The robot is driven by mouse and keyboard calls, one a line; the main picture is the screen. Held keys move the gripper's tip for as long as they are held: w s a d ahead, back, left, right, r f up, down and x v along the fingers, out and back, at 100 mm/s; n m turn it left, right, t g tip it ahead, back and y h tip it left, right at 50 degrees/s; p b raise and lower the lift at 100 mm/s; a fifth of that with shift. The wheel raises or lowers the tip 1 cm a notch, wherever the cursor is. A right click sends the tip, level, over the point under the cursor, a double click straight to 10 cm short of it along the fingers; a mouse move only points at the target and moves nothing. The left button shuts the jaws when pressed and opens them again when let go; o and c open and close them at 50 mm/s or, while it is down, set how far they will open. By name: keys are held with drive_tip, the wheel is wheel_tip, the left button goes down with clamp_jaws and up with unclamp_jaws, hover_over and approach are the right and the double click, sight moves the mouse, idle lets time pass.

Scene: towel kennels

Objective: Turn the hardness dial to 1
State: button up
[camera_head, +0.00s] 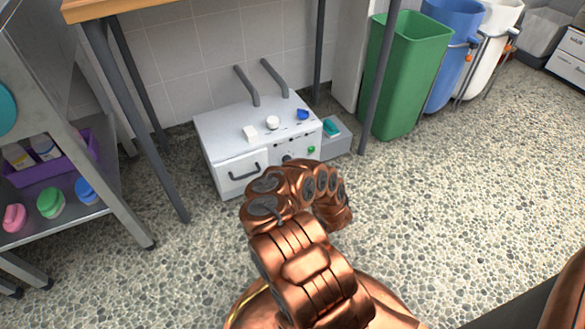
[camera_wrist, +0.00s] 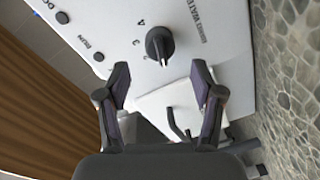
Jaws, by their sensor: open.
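The dial is a round black knob with a raised ridge (camera_wrist: 159,44) on the white machine's front panel. Its ridge runs toward the gripper side in the wrist view. Small numbers, 4, 3 and a partly readable one, curve along its left; I cannot read exactly which the pointer meets. The white machine (camera_head: 228,145) stands on the floor in the head view, its dial partly hidden by my arm. My gripper (camera_wrist: 160,68) is open and empty, its fingertips on either side of the dial's line and apart from the knob.
A drawer front with a dark handle (camera_head: 243,169) is left of the panel. A white block (camera_head: 250,133), a white round item (camera_head: 272,123) and a blue item (camera_head: 303,114) sit on top. Table legs (camera_head: 130,110) stand nearby. Open pebbled floor (camera_head: 440,190) lies right.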

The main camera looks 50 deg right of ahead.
drive_tip(key=shift+v, duration=2.95)
